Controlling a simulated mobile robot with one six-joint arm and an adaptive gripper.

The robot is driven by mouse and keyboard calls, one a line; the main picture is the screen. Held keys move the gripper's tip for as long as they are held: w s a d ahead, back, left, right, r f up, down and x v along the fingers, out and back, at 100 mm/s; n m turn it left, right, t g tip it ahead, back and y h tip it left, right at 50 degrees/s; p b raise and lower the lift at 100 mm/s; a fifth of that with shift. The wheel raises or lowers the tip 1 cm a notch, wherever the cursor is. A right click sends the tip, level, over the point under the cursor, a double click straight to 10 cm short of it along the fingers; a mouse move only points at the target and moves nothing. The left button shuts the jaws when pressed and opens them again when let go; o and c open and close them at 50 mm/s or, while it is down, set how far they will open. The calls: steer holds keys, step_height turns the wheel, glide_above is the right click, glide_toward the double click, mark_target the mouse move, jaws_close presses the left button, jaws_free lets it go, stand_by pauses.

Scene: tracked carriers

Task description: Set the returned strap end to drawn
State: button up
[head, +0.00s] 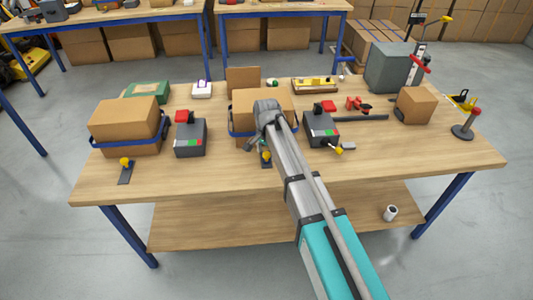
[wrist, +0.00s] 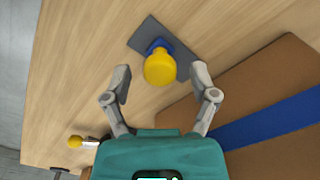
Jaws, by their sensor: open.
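A yellow knob (wrist: 160,68) on a blue base stands on a dark plate (wrist: 150,32) fixed to the bench in the wrist view. In the head view this knob (head: 266,156) is partly hidden by my arm, in front of the middle cardboard box (head: 245,105). That box carries a blue strap (wrist: 270,115), seen at the right of the wrist view. My gripper (wrist: 160,72) is open, with its fingertips on either side of the knob and gaps visible. A similar yellow knob (head: 125,162) on a dark plate stands before the left strapped box (head: 125,120).
Grey devices with red tops stand right of the left box (head: 190,137) and right of my arm (head: 322,130). The right one has a yellow-tipped lever (head: 338,148). The bench's front strip is mostly clear.

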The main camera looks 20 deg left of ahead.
jaws_close()
steer(key=shift+s+d, duration=0.45)
steer(key=shift+s, duration=0.4)
jaws_free()
steer(key=shift+s, duration=0.1)
steer(key=shift+w+a, duration=0.1)
steer(key=shift+w, duration=0.15)
